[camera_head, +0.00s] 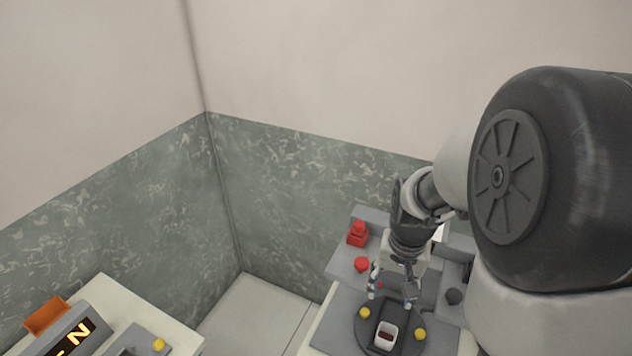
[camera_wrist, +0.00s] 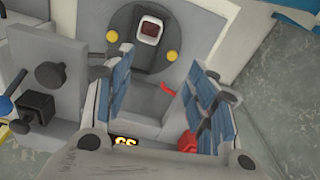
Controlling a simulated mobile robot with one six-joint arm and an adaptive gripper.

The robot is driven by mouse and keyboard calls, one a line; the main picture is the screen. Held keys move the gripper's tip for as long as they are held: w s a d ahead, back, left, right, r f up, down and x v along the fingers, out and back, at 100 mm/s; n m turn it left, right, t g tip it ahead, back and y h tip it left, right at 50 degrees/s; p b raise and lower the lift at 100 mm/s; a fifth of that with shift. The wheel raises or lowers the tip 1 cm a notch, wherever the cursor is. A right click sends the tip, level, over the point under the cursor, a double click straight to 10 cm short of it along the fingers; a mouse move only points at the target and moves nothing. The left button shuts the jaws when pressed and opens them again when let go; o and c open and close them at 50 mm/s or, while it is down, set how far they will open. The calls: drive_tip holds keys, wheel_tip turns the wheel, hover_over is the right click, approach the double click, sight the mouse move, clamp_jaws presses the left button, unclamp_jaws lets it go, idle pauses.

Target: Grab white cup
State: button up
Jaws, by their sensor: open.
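The white cup (camera_head: 386,333) is a small squarish cup with a dark red inside. It sits on a dark round plate (camera_head: 364,339) at the bottom of the head view. In the wrist view the cup (camera_wrist: 150,31) shows near the top, beyond my fingertips. My gripper (camera_head: 390,294) points down behind the cup in the head view, apart from it. In the wrist view my gripper (camera_wrist: 160,60) is open, with its blue-grey fingers spread wide and nothing held between them.
Yellow knobs (camera_head: 365,312) (camera_head: 419,334) flank the cup closely. Red parts (camera_head: 357,235) (camera_head: 362,265) stand on the grey console behind my gripper. Black knobs (camera_wrist: 50,75) show left in the wrist view. Another console with a lit display (camera_head: 75,337) stands at lower left.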

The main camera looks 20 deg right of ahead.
drive_tip(key=shift+o, duration=1.1)
drive_tip(key=shift+m+g, duration=0.3)
drive_tip(key=shift+m, duration=0.2)
drive_tip(key=d+f, duration=0.2)
drive_tip(key=f, duration=0.2)
drive_tip(key=shift+w+d+f, duration=0.1)
drive_tip(key=shift+d+f, duration=0.15)
drive_tip(key=shift+d, duration=0.15)
drive_tip(key=b, duration=0.3)
approach(387, 332)
drive_tip(key=s+a, duration=0.1)
drive_tip(key=s, duration=0.1)
drive_tip(key=shift+w+a+f+b, duration=0.1)
drive_tip(key=shift+f+b, duration=0.55)
drive_tip(key=shift+f, duration=0.95)
drive_tip(key=shift+w+f+b, duration=0.1)
drive_tip(key=shift+f+b, duration=0.55)
drive_tip(key=shift+f, duration=0.95)
drive_tip(key=shift+c, duration=0.5)
drive_tip(key=c, duration=0.9)
drive_tip(key=shift+r, duration=0.1)
drive_tip(key=shift+c, duration=0.2)
drive_tip(key=shift+r, duration=0.1)
